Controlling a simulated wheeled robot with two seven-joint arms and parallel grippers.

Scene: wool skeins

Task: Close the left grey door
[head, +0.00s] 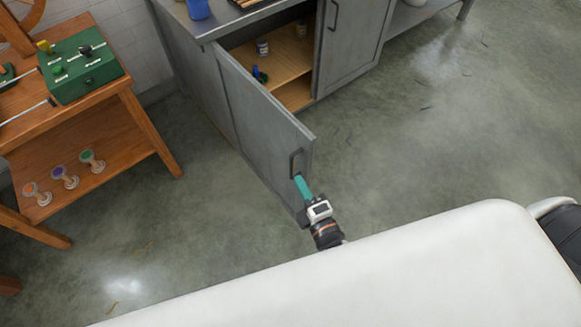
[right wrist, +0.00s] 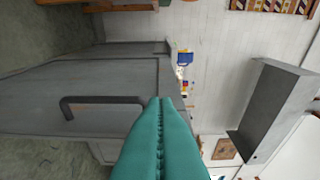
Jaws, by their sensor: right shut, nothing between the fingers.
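The left grey door (head: 257,122) stands wide open from the grey cabinet, swung out toward me. Its dark bar handle (head: 296,163) is near the free edge. My right gripper (head: 300,183), with teal fingers, is shut and empty close to that free edge, just below the handle in the head view. In the right wrist view the shut fingers (right wrist: 160,108) are in front of the door (right wrist: 80,92), beside the handle (right wrist: 100,101). I cannot tell whether they touch the door. My left gripper is not in view.
The open cabinet shows a wooden shelf (head: 270,60) with small items. The right grey door (head: 350,40) is shut. A wooden bench (head: 135,128) with a green box (head: 80,68) stands at the left. The floor between bench and door is clear.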

